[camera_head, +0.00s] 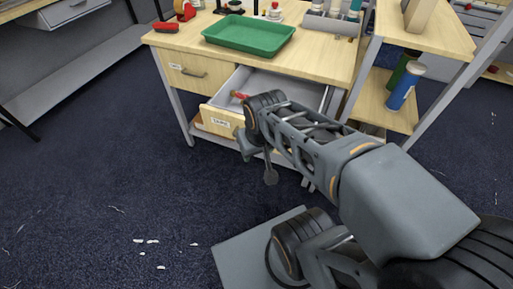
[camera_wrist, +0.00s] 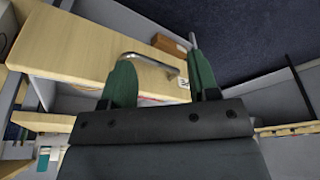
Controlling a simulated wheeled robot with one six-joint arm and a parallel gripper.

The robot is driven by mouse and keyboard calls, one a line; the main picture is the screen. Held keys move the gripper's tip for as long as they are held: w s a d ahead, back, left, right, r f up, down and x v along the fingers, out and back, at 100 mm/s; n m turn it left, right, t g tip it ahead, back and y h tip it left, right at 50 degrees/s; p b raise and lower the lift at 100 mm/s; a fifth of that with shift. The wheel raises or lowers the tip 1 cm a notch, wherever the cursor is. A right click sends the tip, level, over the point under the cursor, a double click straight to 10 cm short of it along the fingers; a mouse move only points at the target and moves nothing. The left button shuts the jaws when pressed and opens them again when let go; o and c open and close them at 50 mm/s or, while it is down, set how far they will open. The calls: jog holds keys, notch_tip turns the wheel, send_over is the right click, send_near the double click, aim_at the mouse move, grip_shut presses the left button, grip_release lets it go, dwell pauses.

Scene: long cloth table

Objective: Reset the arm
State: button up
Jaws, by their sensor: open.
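My arm reaches across the lower right of the head view toward the workbench. My gripper (camera_wrist: 162,80) shows in the wrist view as two green fingers, spread apart with nothing between them. A wooden drawer front with a metal handle (camera_wrist: 150,62) lies beyond the fingers there; I cannot tell whether they touch it. In the head view an open drawer (camera_head: 221,121) with a pale label sticks out from the bench, beside and behind my wrist. A red-handled item (camera_head: 240,95) lies inside. The fingertips are not clear in the head view.
The bench (camera_head: 330,60) carries a green tray (camera_head: 248,34), a red tape dispenser (camera_head: 184,10) and bottles. A shut drawer (camera_head: 190,73) is left of the open one. A shelf unit with a blue can (camera_head: 402,88) stands right. The dark carpet (camera_head: 90,170) at left is mostly free, with small white scraps.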

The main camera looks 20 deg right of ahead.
notch_tip(320, 180, up, 16)
jog(key=p, duration=1.4)
jog(key=shift+s+a+t+p, duration=0.2)
jog(key=shift+a+t+p, duration=0.1)
jog(key=shift+p, duration=0.05)
